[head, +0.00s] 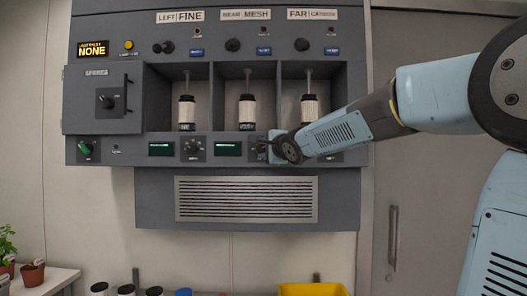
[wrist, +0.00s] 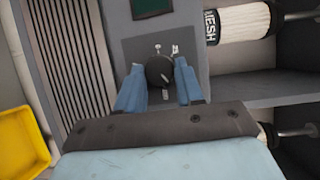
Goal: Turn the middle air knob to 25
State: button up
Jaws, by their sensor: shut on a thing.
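The middle air knob (wrist: 158,70) is a dark round knob on a grey plate with small pale marks around it. In the wrist view the blue fingers of my gripper (wrist: 158,88) stand on either side of it, shut on it. In the head view my gripper (head: 266,150) reaches in from the right to the panel below the middle bay and mostly hides this knob. The green display (head: 228,149) left of the knob shows too small to read; its edge also shows in the wrist view (wrist: 150,6). The knob's exact setting cannot be read.
The left air knob (head: 192,147) is uncovered; my arm hides the right one. Filters stand in the three bays above, including the MESH filter (head: 247,112). A vent grille (head: 246,199) lies below. A yellow bin (head: 313,289) and potted plants (head: 32,273) are lower down.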

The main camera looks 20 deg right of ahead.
jog(key=n+g, duration=0.1)
jog(key=n+h, duration=0.1)
jog(key=n, duration=0.1)
jog(key=shift+a+f+n+g, duration=0.1)
jog(key=shift+a+n+g, duration=0.1)
jog(key=shift+n+g, duration=0.15)
jog(key=n+g+h, duration=0.2)
jog(key=n, duration=0.2)
jog(key=shift+w+h, duration=0.1)
jog(key=shift+h, duration=0.3)
jog(key=n, duration=0.1)
jog(key=n+g+h, duration=0.1)
jog(key=n+h, duration=0.1)
jog(key=shift+w+a+r+g, duration=0.1)
jog(key=shift+a+r+g, duration=0.15)
jog(key=shift+a+n+h, duration=0.2)
jog(key=shift+n+h, duration=1.1)
jog(key=shift+n, duration=0.05)
jog(key=shift+r+g, duration=0.1)
jog(key=shift+g, duration=0.2)
jog(key=o, duration=1)
jog(key=shift+o, duration=0.2)
jog(key=shift+a+r, duration=0.1)
